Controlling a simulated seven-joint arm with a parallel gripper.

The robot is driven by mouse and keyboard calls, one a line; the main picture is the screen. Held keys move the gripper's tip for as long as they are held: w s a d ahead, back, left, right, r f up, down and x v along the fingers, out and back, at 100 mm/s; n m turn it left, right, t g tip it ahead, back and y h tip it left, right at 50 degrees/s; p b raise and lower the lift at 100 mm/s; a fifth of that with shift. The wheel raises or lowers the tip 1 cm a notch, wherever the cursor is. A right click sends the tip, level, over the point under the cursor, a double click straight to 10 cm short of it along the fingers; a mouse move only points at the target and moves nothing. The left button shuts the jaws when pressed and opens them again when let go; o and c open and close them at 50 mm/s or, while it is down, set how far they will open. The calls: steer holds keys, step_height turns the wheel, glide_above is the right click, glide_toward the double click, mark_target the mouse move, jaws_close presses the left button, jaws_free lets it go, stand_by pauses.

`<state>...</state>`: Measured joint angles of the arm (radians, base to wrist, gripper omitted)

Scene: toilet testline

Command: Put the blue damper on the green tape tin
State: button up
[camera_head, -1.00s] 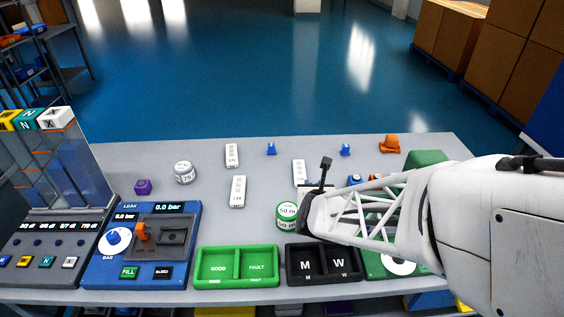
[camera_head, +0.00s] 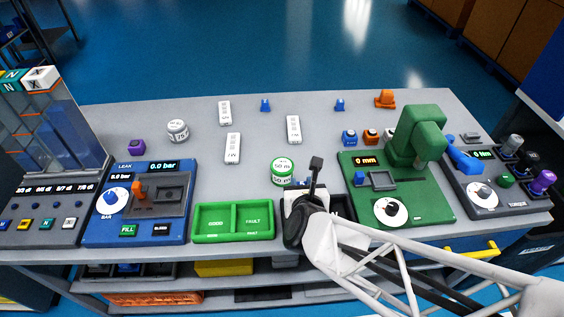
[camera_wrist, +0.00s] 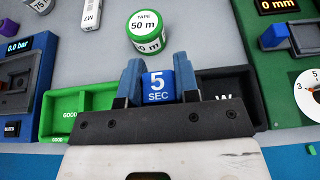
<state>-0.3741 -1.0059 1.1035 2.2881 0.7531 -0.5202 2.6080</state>
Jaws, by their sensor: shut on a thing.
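The blue damper (camera_wrist: 158,87), a small block marked "5 SEC", is between the blue fingers of my gripper (camera_wrist: 157,80) in the wrist view. My gripper is shut on it. The green tape tin (camera_wrist: 147,32), round with a white "TAPE 50 m" top, stands just beyond the fingers, apart from the damper. In the head view the tin (camera_head: 283,171) stands upright behind the green tray, and my gripper (camera_head: 297,190) is just in front and to the right of it, over the black tray. The damper is hidden there.
The green sorting tray (camera_head: 233,222) is left of my gripper. The black tray (camera_wrist: 222,85) lies below it, partly hidden. White boxes (camera_head: 293,129) lie behind the tin. The green press (camera_head: 415,140) stands to the right and the blue leak tester (camera_head: 140,205) to the left.

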steer(key=shift+s, duration=0.15)
stand_by(0.3)
glide_above(282, 163)
steer(key=shift+f, duration=0.75)
steer(key=shift+f, duration=1.8)
steer(key=shift+f, duration=0.15)
steer(key=o, duration=0.9)
